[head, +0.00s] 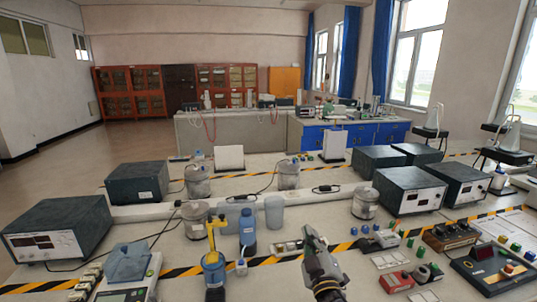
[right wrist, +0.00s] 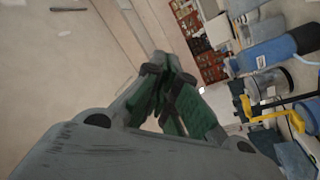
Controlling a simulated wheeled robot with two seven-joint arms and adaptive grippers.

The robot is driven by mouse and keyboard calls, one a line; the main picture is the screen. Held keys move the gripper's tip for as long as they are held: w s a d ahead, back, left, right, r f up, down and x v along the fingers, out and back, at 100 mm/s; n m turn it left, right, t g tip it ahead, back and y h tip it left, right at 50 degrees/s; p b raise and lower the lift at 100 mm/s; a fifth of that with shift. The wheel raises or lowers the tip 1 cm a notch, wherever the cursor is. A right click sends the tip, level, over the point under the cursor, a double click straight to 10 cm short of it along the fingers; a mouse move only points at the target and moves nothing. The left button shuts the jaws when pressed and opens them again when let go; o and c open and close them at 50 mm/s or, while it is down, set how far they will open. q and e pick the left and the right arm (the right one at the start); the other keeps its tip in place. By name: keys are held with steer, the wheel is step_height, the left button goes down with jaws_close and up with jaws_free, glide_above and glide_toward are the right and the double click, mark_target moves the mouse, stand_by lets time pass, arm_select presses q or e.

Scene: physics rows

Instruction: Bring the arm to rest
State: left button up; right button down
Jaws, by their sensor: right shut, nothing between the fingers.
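My right gripper (head: 310,233) rises from the bottom of the head view, over the near part of the lab bench (head: 283,274). In the right wrist view its green-padded fingers (right wrist: 160,62) meet at the tips, shut with nothing between them. No object hangs from it. My left gripper is in neither view.
To the left of the gripper stand a blue bottle (head: 248,231), a yellow-topped blue bottle (head: 213,268) and a scale (head: 128,284). To the right lie a red block (head: 397,281) and a dark control box (head: 495,271). Grey instruments (head: 58,229) stand further out. Striped tape crosses the bench.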

steer(key=s+d+f+m+g+h, duration=0.25)
steer(key=s+d+f+g, duration=0.2)
steer(key=f, duration=0.35)
steer(key=s+d+f+m+g+h, duration=0.2)
steer(key=s+d+f+m+g, duration=0.3)
steer(key=f, duration=0.3)
steer(key=s+f+g+y, duration=0.1)
steer(key=s+f+g, duration=0.25)
steer(key=s, duration=0.55)
steer(key=s+f+g+y, duration=0.25)
steer(key=s+f, duration=0.25)
steer(key=s, duration=0.3)
steer(key=s+f+g, duration=0.2)
steer(key=s+f, duration=0.1)
steer(key=f, duration=3.1)
steer(key=s+d+f, duration=0.2)
steer(key=s+f, duration=0.7)
steer(key=s, duration=0.2)
steer(key=s+d+f+g, duration=0.1)
steer(key=s+d+f, duration=0.1)
steer(key=s+f, duration=0.7)
steer(key=shift+s+d+f+h, duration=0.35)
steer(key=shift+s+f+h, duration=0.05)
steer(key=shift+s, duration=0.7)
